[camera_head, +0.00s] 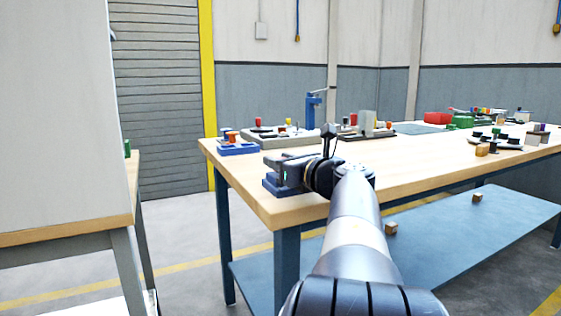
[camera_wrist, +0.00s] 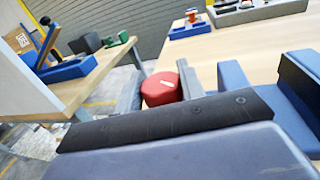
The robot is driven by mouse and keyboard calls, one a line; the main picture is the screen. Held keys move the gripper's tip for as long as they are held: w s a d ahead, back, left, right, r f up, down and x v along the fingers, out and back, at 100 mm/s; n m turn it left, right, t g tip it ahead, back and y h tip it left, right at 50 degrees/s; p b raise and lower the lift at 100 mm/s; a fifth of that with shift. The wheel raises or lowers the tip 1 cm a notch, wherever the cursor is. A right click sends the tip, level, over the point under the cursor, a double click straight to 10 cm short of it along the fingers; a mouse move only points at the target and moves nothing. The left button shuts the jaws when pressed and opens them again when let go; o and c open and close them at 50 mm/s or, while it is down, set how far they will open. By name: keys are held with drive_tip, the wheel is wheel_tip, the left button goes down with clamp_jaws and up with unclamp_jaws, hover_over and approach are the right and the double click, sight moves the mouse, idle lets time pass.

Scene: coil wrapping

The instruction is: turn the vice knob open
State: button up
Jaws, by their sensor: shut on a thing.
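The vice knob (camera_wrist: 161,90) is a round red knob with a short white mark on its face, in the middle of the wrist view. My gripper (camera_wrist: 160,86) is shut on it, with one grey finger on each side. In the head view my gripper (camera_head: 272,165) is at the near left corner of the workbench, and the knob is hidden there. The blue vice (camera_head: 271,187) sits under my gripper on the bench top. Part of the blue vice (camera_wrist: 233,75) also shows right of the knob in the wrist view.
The wooden workbench (camera_head: 235,174) carries a blue block fixture (camera_head: 238,148), a grey tray with coloured knobs (camera_head: 270,138) and a blue upright tool (camera_head: 313,108) farther back. A second table (camera_head: 60,235) stands at left across a floor gap. Small wooden blocks lie on the lower shelf (camera_head: 440,235).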

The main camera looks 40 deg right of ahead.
idle(0.3)
drive_tip(key=o, duration=1)
drive_tip(key=s, duration=0.3)
drive_tip(key=s+p, duration=0.1)
drive_tip(key=s, duration=0.3)
drive_tip(key=s+p, duration=0.1)
drive_tip(key=s, duration=0.2)
drive_tip(key=shift+s+a, duration=0.25)
drive_tip(key=shift+s, duration=0.1)
